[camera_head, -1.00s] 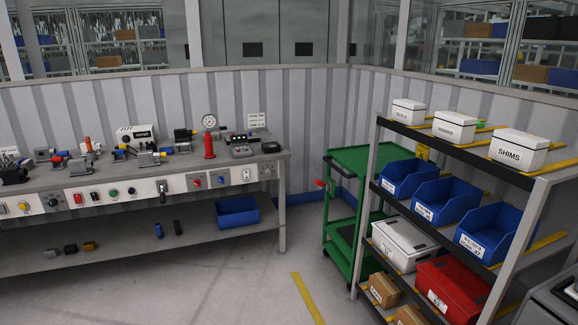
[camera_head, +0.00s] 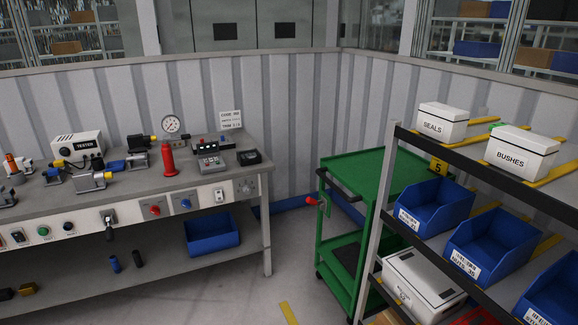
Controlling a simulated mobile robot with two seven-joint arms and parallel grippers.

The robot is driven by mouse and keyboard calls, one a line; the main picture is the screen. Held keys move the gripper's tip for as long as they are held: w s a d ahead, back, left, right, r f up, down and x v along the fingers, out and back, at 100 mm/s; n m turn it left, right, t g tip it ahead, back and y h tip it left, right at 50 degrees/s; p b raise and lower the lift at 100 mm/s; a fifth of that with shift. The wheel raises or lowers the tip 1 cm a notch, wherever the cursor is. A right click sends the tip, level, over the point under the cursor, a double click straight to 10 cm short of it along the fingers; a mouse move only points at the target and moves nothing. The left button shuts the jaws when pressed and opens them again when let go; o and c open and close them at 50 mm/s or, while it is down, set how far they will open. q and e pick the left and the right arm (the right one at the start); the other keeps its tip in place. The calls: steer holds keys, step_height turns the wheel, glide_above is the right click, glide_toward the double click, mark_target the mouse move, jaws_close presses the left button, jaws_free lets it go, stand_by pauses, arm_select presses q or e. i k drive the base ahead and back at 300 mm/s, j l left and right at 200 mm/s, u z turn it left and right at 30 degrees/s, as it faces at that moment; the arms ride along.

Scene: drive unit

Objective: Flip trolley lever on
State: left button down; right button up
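The green trolley (camera_head: 371,172) stands in the back corner, between the workbench and the shelf rack. A lever with a red grip (camera_head: 312,201) sticks out from its left side, near a dark handle bar (camera_head: 338,183) at the top edge. The lever is small here, and I cannot tell its on or off position. The rack hides the trolley's right part. Neither of my grippers shows in the head view.
A workbench (camera_head: 150,197) with tools and a switch panel runs along the left. The rack (camera_head: 464,158) with white boxes and blue bins (camera_head: 433,203) stands at the right. Floor (camera_head: 240,292) between them is clear, with a yellow stripe (camera_head: 288,312).

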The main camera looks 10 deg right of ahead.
mark_target(311, 201)
steer(key=i, duration=1.4)
steer(key=i+j+z, duration=0.1)
steer(key=i+z, duration=0.3)
steer(key=i, duration=0.2)
steer(key=i+j+z, duration=0.4)
steer(key=i, duration=0.15)
steer(key=i+j+z, duration=0.4)
steer(key=i, duration=0.15)
